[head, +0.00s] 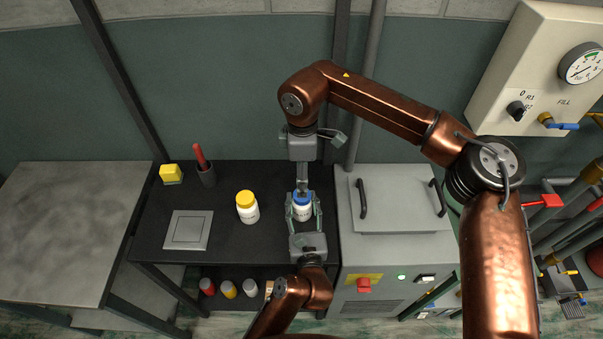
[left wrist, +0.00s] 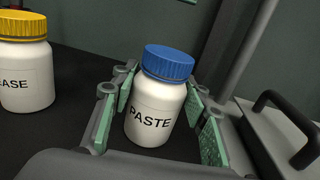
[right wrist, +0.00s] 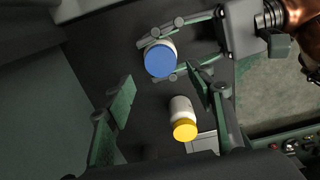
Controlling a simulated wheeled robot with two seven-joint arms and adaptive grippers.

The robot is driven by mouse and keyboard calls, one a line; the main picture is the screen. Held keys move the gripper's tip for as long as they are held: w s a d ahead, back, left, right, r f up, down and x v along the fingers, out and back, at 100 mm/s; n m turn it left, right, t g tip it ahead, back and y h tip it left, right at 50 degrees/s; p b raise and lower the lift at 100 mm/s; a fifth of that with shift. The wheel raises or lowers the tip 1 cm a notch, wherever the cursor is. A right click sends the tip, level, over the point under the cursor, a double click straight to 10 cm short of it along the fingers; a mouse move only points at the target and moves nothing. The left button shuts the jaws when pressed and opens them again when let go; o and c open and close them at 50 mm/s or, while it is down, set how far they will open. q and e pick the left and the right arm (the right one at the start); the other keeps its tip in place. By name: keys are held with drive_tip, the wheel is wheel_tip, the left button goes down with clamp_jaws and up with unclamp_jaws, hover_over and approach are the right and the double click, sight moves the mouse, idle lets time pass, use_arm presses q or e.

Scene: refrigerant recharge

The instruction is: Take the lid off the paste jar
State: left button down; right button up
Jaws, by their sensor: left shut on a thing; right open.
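The paste jar (left wrist: 152,112) is white, with a blue ribbed lid (left wrist: 169,62) seated on its top and the label PASTE facing the left wrist camera. It stands upright near the right end of the black bench, and its lid also shows in the head view (head: 302,198). My left gripper (head: 303,213) is shut on the jar's body, one green pad on each side, below the lid. My right gripper (right wrist: 163,97) is open and empty above the jar, pointing down. In the right wrist view the blue lid (right wrist: 159,62) lies towards the top, between the spread fingers.
A white jar with a yellow lid (head: 246,206), its label partly reading EASE, stands left of the paste jar. A square grey plate (head: 188,230), a yellow block (head: 171,174) and a dark cup (head: 207,176) are farther left. A grey machine (head: 395,245) adjoins the bench on the right.

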drive_tip(key=shift+f, duration=3.15)
drive_tip(key=shift+c, duration=0.4)
